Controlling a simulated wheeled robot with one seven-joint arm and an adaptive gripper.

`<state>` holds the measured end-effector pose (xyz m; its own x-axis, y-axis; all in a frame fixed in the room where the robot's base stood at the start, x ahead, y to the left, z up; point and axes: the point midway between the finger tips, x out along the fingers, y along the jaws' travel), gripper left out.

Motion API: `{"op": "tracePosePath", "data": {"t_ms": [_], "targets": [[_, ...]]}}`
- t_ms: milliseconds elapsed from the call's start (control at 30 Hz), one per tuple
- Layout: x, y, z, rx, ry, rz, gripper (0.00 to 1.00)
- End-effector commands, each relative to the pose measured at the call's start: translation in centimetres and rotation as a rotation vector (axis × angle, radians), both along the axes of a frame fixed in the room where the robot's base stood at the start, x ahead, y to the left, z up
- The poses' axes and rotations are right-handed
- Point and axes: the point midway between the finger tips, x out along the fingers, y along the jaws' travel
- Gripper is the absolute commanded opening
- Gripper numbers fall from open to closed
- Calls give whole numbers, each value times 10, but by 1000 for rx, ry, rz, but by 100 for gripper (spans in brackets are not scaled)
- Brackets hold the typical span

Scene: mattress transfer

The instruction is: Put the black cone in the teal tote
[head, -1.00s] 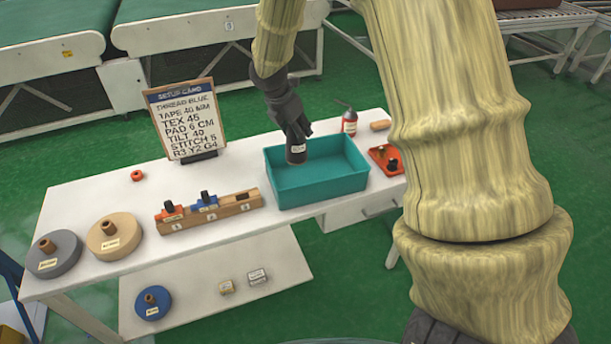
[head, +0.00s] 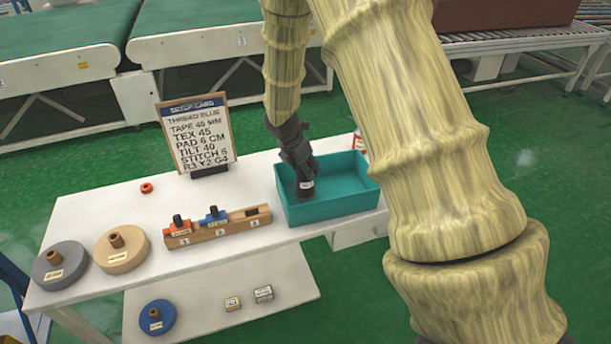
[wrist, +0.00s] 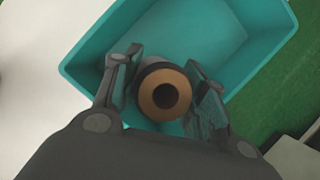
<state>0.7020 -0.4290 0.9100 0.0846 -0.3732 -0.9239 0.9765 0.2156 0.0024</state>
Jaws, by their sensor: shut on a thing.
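The black cone (head: 305,193), with a small white label, is held upright in my gripper (head: 302,174). In the wrist view its brown tube end (wrist: 165,95) shows between the two fingers, which press on it from both sides. The teal tote (head: 345,206) stands open on the white table. The cone is within the tote's opening, toward its left side, with its lower part below the rim level. I cannot tell whether it touches the floor of the tote (wrist: 190,35).
A wooden rack (head: 225,227) with orange and blue pieces stands left of the tote. A setup card (head: 197,135) stands behind it. Grey (head: 50,275) and tan (head: 133,258) spools sit at the left. A blue spool (head: 150,326) and two small boxes lie on the lower shelf.

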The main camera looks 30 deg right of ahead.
Motion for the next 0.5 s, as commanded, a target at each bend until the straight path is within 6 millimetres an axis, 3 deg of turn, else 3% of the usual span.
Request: {"op": "tracePosePath", "data": {"t_ms": [300,500], "targets": [[0,0,-33,-1,3,1,10],[0,0,-35,0,1,1,10]]}}
